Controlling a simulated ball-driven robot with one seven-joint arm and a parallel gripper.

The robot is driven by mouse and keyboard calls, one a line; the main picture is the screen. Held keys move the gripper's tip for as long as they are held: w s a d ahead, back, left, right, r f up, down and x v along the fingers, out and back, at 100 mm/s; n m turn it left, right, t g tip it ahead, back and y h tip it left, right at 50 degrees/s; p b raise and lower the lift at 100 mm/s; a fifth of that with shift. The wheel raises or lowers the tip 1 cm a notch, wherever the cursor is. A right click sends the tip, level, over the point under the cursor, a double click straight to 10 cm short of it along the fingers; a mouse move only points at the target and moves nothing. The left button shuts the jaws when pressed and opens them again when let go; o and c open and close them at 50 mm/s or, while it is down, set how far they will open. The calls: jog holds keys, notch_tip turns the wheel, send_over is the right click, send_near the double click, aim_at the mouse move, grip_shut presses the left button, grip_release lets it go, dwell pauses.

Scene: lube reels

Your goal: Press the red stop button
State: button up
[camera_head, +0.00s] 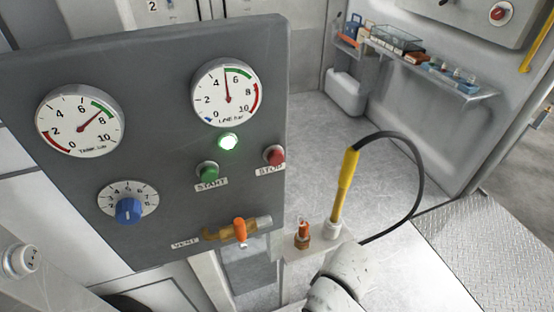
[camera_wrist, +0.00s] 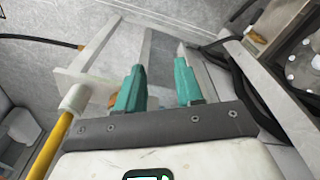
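The red stop button (camera_head: 274,155) is on the right part of the grey control panel (camera_head: 150,75), above a label reading STOP. The green start button (camera_head: 208,171) is to its left. My gripper (camera_wrist: 160,76) shows in the wrist view with two teal fingers apart and nothing between them. In the head view a white part of my arm is at the bottom, below and right of the panel; the fingers cannot be made out there. I cannot pick out the stop button in the wrist view.
A lit green lamp (camera_head: 229,142), two gauges, a blue knob (camera_head: 128,210) and an orange vent lever (camera_head: 239,230) are on the panel. A yellow-handled hose (camera_head: 345,190) stands on a bracket near my arm. A shelf (camera_head: 430,72) holds items behind.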

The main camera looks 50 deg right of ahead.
grip_shut()
dwell(1.4)
